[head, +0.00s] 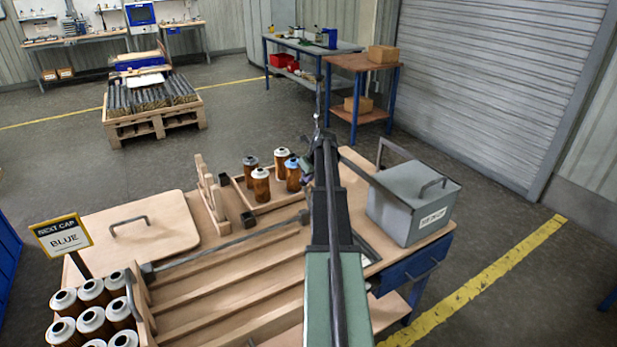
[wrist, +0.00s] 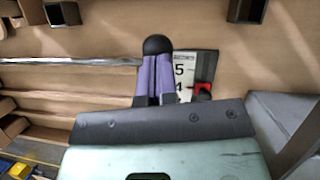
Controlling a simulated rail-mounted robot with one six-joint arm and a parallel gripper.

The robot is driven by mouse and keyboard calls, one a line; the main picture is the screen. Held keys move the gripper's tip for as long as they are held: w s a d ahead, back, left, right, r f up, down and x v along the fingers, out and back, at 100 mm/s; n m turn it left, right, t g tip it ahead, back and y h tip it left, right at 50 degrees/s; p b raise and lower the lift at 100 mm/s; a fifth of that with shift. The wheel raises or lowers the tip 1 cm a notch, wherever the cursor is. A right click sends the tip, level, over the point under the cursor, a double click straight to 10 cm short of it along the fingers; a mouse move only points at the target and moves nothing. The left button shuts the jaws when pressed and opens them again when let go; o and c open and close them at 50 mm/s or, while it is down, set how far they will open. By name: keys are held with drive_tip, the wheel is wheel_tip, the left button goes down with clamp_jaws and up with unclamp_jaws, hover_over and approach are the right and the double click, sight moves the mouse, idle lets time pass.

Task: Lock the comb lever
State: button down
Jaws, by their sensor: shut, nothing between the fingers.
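The comb lever looks to be the long grey bar (head: 235,240) lying across the back of the wooden lanes. In the wrist view the bar (wrist: 70,61) runs in from the left to a round black knob (wrist: 157,45). My gripper (wrist: 155,72) is shut, its purple-padded fingers together and empty. Their tips are at the knob; I cannot tell whether they touch it. A white scale plate (wrist: 184,75) with numbers and a red mark lies just right of the fingers.
Cartridges in a wooden tray (head: 236,189) stand behind the bar. A grey lidded box (head: 410,205) sits at the right. White-topped cartridges (head: 92,320) and a "NEXT CAP BLUE" sign (head: 62,238) are at the left. Dark square brackets (wrist: 62,13) stand beyond the bar.

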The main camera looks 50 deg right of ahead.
drive_tip(key=shift+r, duration=0.1)
drive_tip(key=p+v, duration=1.2)
drive_tip(key=v, duration=0.1)
drive_tip(key=shift+s, duration=0.2)
drive_tip(key=shift+d, duration=0.1)
